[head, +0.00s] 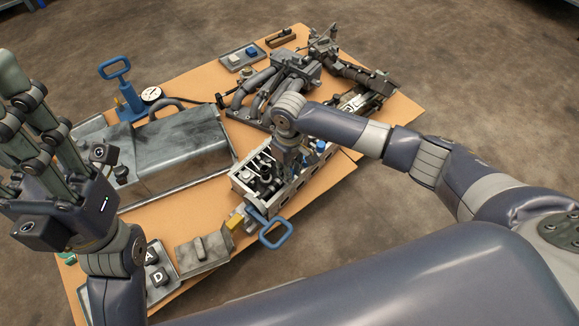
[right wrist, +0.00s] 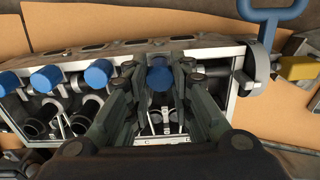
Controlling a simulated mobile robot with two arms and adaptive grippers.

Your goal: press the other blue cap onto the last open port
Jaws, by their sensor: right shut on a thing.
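The metal block with a row of ports (head: 240,183) lies near the table's front edge; its side also shows in the right wrist view (right wrist: 215,60). My right gripper (right wrist: 160,85) is over the block, shut on a blue cap (right wrist: 160,76) held at the port row. The fingers hide how far this cap sits on its port. Other blue caps sit to its left along the row, the nearest (right wrist: 98,73) and another (right wrist: 46,78). One blue cap (head: 320,146) shows beside my right gripper in the head view. My left gripper (head: 8,130) is raised at the left, fingers spread and empty.
A blue handle (head: 276,233) and a yellow piece (head: 236,220) are at the block's near end. A grey cover (head: 180,145) lies in a tray left of it. A pipe manifold (head: 270,90) is behind. A small tray (head: 232,62) holds small blue and white parts.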

